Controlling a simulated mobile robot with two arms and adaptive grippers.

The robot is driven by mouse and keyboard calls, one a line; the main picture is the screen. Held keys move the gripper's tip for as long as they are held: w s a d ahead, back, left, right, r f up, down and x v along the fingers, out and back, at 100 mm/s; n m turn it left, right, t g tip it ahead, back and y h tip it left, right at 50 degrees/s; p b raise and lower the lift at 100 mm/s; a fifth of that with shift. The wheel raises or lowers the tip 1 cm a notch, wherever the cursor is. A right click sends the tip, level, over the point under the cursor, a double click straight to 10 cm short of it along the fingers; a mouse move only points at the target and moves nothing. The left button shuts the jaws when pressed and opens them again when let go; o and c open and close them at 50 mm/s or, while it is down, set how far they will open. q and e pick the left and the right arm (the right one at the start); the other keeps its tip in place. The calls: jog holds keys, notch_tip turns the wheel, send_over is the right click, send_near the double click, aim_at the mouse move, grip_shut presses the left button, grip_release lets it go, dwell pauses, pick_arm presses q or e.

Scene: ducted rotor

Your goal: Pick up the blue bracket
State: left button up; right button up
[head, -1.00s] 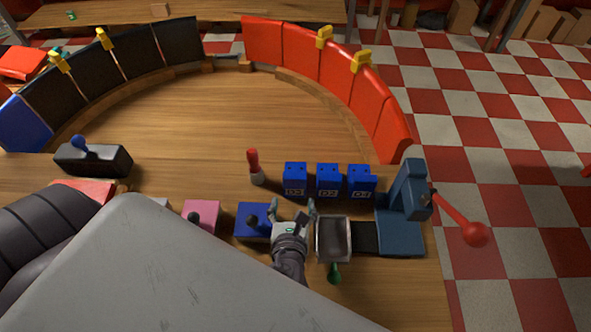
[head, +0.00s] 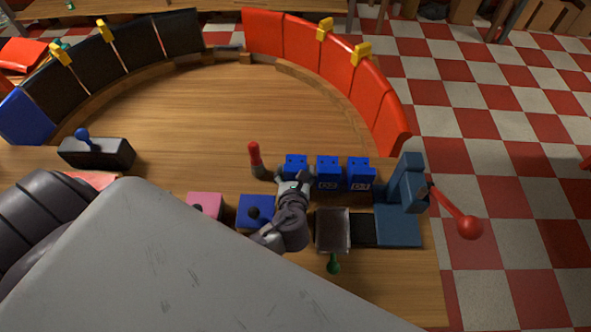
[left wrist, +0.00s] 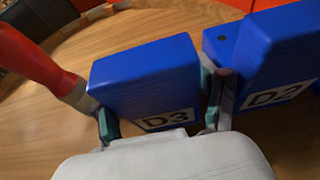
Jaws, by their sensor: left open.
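Three blue brackets stand in a row on the wooden table. The leftmost bracket, labelled D3 (head: 296,161), also shows in the left wrist view (left wrist: 146,78). The bracket labelled D2 (left wrist: 270,60) stands to its right and shows in the head view (head: 328,172). The third blue bracket (head: 361,172) is at the right end. My left gripper (head: 293,178) is open, with one finger on each side of D3. In the left wrist view its right finger sits in the narrow gap between D3 and D2. I cannot tell whether the fingers touch D3. My right gripper is not seen.
A red-handled tool (head: 255,158) stands close left of D3. A blue press (head: 399,210) with a red-knobbed lever stands right, beside a metal tray (head: 332,231). Pink (head: 205,205) and blue (head: 255,211) blocks lie nearer. The table behind the brackets is clear.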

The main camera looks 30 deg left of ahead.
pick_arm(q)
jog(key=c, duration=1)
